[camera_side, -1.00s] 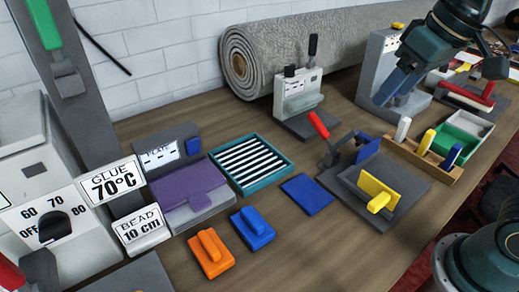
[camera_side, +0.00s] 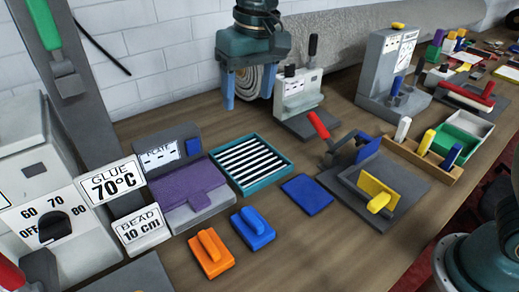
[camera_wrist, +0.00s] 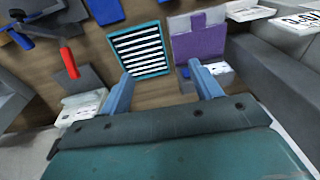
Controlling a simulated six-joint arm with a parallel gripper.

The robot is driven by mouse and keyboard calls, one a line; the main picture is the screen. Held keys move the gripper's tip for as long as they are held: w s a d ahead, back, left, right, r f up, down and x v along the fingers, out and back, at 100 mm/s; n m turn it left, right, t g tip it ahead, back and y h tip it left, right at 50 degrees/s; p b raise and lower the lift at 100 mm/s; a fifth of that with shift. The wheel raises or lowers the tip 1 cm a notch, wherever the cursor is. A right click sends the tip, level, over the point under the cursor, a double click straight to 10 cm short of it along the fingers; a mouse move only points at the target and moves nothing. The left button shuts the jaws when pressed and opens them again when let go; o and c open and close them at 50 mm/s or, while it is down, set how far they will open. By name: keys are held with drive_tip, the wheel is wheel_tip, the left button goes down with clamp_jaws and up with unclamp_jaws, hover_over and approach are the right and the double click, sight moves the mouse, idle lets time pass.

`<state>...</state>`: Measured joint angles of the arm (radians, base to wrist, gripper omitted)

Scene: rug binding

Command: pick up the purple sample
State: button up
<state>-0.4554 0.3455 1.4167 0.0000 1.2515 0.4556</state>
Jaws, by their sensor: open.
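The purple sample (camera_side: 187,183) is a flat piece with a raised tab, lying on a light grey block in front of the grey plate-marked device (camera_side: 165,148). In the wrist view the purple sample (camera_wrist: 198,42) shows at top centre-right, beyond my right-hand finger. My gripper (camera_side: 254,102) is open and empty, pointing down, high at the back in front of the rolled rug. In the wrist view my gripper (camera_wrist: 160,73) has its fingers wide apart, with nothing between them. It is apart from the sample.
A teal tray with striped bars (camera_side: 250,163) lies right of the sample. Orange (camera_side: 211,253) and blue (camera_side: 253,228) handled blocks stand in front. The grey rug roll (camera_side: 335,45) and a white lever device (camera_side: 299,95) are behind. Signs (camera_side: 112,180) stand left.

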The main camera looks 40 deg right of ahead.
drive_tip(key=g, duration=0.1)
hover_over(198, 197)
wheel_tip(198, 197, down, 8)
drive_tip(key=shift+f+h, duration=0.2)
drive_tip(key=shift+h, duration=0.1)
drive_tip(key=shift+f, duration=0.1)
drive_tip(key=shift+f, duration=4.2)
drive_tip(key=shift+f, duration=2.6)
drive_tip(key=c, duration=1.2)
drive_tip(key=shift+o, duration=0.2)
drive_tip(key=shift+r, duration=0.15)
